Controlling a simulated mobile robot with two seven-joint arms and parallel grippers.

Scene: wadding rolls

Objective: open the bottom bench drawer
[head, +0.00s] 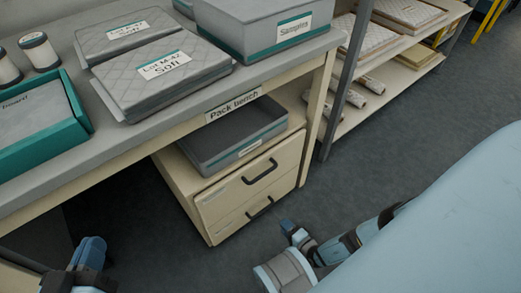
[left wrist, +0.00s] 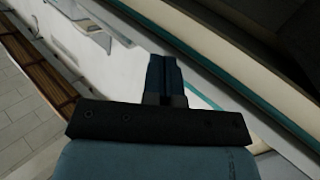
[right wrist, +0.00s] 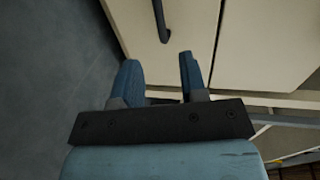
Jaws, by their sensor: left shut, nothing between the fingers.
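A cream drawer unit stands under the bench with two drawer fronts, each with a dark bar handle. The bottom drawer (head: 232,224) appears closed, its handle (head: 260,209) low on the unit. The upper drawer handle (head: 260,172) is above it. My right gripper (head: 287,228) is just right of the bottom handle and apart from it. In the right wrist view the right gripper (right wrist: 158,62) is open and empty, facing cream fronts and a dark handle (right wrist: 161,22); I cannot tell which handle. My left gripper (head: 92,247) is shut and empty at lower left, also in the left wrist view (left wrist: 165,72).
The pack bench (head: 150,150) carries a teal tray (head: 78,112), wadding packs (head: 165,70) and a grey box (head: 262,25). A grey tray (head: 200,163) sits on the drawer unit. A shelf rack (head: 400,75) stands right. Floor before the drawers is clear except for my arm.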

